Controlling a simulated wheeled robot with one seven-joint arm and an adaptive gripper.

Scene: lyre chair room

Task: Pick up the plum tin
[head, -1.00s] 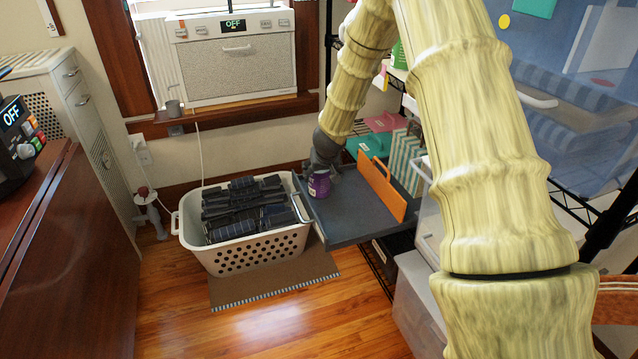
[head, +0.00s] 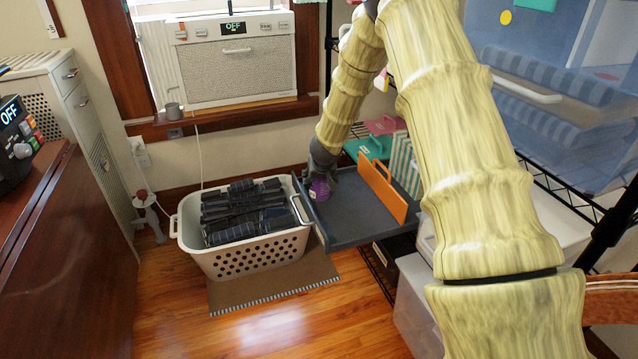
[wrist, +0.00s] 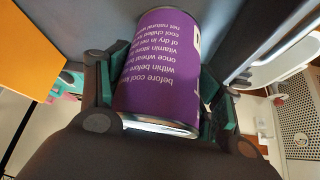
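The plum tin (head: 320,188) is a purple can with white print, at the left end of a grey-blue tray (head: 352,218). In the wrist view the tin (wrist: 158,68) fills the middle, its print upside down and its metal rim close to my palm. My gripper (wrist: 165,108) has a teal-padded finger on each side of the tin, and both pads appear to touch it. In the head view my gripper (head: 322,172) covers the tin's upper part and it looks tilted. I cannot tell whether the tin is clear of the tray floor.
An orange divider (head: 383,188) stands on the tray, right of the tin. A white laundry basket (head: 255,255) with dark folded items stands just left of the tray. Shelves with boxes and a bin are at the right.

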